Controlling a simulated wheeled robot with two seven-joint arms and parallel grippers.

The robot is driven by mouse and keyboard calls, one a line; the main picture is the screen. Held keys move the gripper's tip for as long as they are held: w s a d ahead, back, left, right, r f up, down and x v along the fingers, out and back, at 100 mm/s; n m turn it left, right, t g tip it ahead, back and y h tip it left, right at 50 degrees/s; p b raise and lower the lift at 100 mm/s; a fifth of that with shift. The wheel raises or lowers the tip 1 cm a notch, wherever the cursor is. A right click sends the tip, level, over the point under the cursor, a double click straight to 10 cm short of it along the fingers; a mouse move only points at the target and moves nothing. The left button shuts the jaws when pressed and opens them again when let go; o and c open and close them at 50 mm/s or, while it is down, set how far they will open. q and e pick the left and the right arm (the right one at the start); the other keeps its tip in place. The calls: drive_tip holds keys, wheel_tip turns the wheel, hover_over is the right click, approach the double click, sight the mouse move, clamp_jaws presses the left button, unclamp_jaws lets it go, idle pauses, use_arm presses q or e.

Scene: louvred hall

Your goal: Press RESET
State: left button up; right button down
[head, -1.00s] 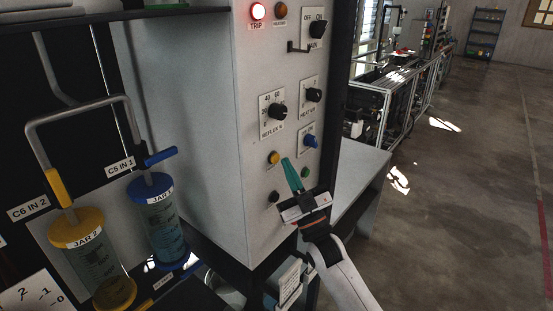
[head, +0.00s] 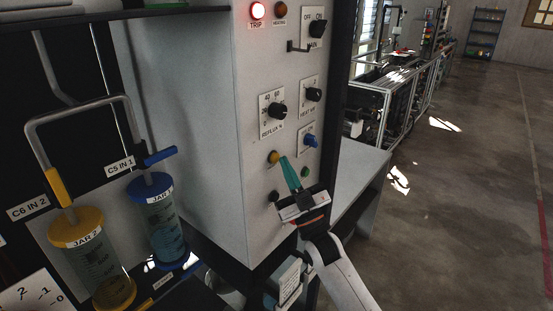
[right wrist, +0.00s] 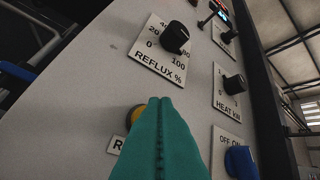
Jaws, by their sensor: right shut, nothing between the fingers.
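A yellow button (head: 273,157) sits on the grey control panel (head: 262,55), below the REFLUX dial. In the right wrist view the yellow button (right wrist: 134,114) is partly hidden behind my fingers, beside a label (right wrist: 115,145) of which only an "R" shows. My right gripper (head: 284,160) has teal fingers, shut and empty, with the tips close to the right of the button. In the right wrist view the gripper tips (right wrist: 152,100) overlap the button's right side. I cannot tell whether they touch it. A red TRIP lamp (head: 257,11) is lit. My left gripper is not in view.
The REFLUX dial (head: 277,111), HEAT dial (head: 313,94), blue knob (head: 309,140), green button (head: 305,172) and dark button (head: 273,197) surround the spot. Jars with yellow (head: 76,228) and blue (head: 150,186) lids stand left. Open floor lies right.

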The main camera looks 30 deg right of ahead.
drive_tip(key=shift+w+a, duration=0.2)
drive_tip(key=shift+w, duration=0.3)
idle(0.7)
drive_tip(key=shift+s, duration=0.15)
drive_tip(key=shift+s+d, duration=0.3)
drive_tip(key=shift+s, duration=0.3)
drive_tip(key=shift+s+d+p, duration=0.2)
drive_tip(key=shift+s+d, duration=0.1)
drive_tip(key=shift+s, duration=0.45)
drive_tip(key=shift+s+d+p, duration=0.15)
drive_tip(key=shift+s+d, duration=0.2)
drive_tip(key=shift+s, duration=0.45)
drive_tip(key=shift+s+d+p, duration=0.2)
drive_tip(key=shift+s+d, duration=0.1)
drive_tip(key=shift+s, duration=0.45)
